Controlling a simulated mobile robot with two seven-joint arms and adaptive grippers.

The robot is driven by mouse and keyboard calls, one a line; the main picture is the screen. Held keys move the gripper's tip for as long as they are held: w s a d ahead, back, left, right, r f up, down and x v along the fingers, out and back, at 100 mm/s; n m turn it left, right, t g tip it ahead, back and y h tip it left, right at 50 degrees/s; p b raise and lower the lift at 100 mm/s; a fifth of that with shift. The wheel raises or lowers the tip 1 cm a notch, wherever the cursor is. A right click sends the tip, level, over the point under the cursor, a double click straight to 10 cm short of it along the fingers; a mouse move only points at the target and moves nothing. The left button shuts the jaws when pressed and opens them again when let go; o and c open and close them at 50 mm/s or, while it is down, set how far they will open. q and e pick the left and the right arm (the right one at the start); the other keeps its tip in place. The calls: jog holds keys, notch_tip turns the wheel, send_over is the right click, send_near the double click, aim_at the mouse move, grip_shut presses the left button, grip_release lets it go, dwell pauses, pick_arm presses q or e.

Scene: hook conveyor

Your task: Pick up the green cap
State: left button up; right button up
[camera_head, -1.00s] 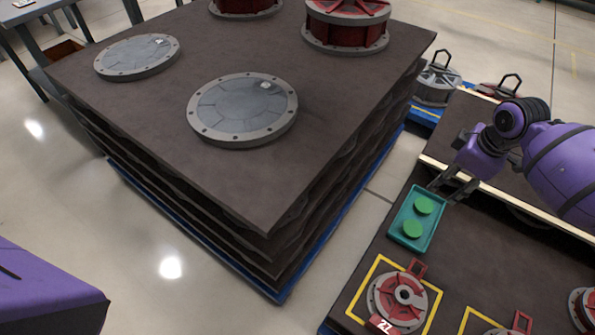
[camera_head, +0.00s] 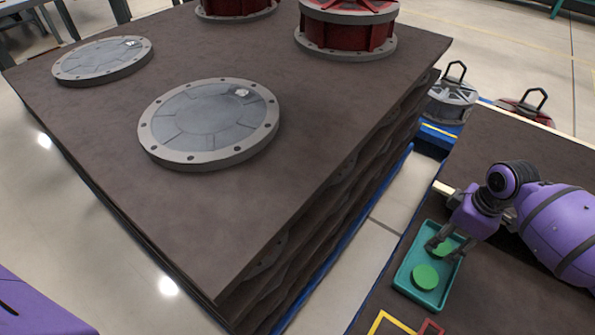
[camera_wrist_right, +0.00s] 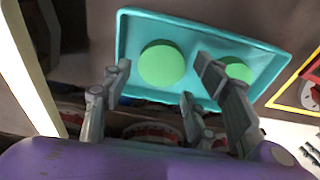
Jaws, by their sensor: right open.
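The teal tray (camera_head: 402,279) lies on the dark table at the right of the head view and holds two green caps. The near green cap (camera_head: 426,277) lies uncovered in the tray. The far green cap (camera_head: 443,249) is partly hidden by my right gripper (camera_head: 440,243). In the right wrist view, the open right gripper (camera_wrist_right: 162,78) has one cap (camera_wrist_right: 162,65) in the gap between its fingers, clear of both. The other cap (camera_wrist_right: 238,70) shows partly behind a finger. My left gripper is out of view.
A large dark stack (camera_head: 300,180) fills the middle, with grey round covers (camera_head: 208,122) and red drums (camera_head: 347,30) on top. A light-coloured beam (camera_head: 443,188) ends beside my right arm. Yellow frame markings (camera_head: 388,322) lie below the tray.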

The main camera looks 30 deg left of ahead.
aim_at(440, 245)
notch_tip(440, 245, down, 3)
jog(key=shift+a+b, duration=0.15)
jog(key=shift+b, duration=0.25)
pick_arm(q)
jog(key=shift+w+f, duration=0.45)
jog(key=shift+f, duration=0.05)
pick_arm(e)
jog(key=shift+r, duration=0.1)
jog(key=shift+c, duration=0.4)
jog(key=c, duration=0.4)
